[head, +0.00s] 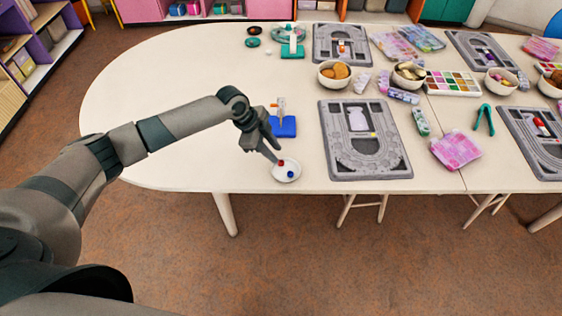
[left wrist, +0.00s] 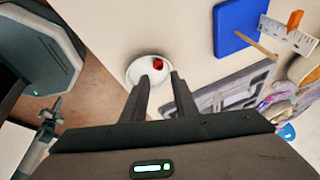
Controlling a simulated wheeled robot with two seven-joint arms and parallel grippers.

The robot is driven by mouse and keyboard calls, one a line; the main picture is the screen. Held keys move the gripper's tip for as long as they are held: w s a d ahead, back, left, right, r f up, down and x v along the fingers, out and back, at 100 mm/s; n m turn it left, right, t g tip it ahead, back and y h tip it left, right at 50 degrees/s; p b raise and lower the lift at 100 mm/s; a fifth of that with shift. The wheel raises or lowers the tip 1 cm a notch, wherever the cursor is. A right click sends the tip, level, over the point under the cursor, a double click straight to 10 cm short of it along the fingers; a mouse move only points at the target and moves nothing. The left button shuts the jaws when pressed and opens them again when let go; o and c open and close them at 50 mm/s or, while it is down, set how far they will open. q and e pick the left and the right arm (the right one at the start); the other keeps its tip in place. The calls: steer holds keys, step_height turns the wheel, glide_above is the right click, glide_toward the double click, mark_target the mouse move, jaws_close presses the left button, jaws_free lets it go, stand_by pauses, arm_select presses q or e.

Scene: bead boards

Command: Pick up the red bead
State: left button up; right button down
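The red bead (head: 281,163) lies in a small white dish (head: 287,177) near the table's front edge. A blue bead (head: 290,174) lies in the same dish, to the right of the red one. My left gripper (head: 277,154) is over the dish with its fingers pointing down at it. In the left wrist view the two fingers (left wrist: 158,84) are apart with nothing between them, and the red bead (left wrist: 157,64) shows just beyond the tips. The blue bead is not clear in that view.
A grey bead board (head: 364,172) lies to the right, with a pink packet (head: 456,149) farther right. The table (head: 150,100) is bare to the left.

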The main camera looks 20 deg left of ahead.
mark_target(282, 164)
stand_by(0.3)
arm_select(q)
steer(key=shift+f+p, duration=0.3)
steer(key=p+x, duration=0.1)
steer(key=x, duration=0.2)
steer(key=shift+f+p, duration=0.35)
steer(key=shift+f, duration=0.05)
steer(key=shift+w+d+f, duration=0.1)
steer(key=shift+f, duration=0.3)
steer(key=shift+f, duration=0.15)
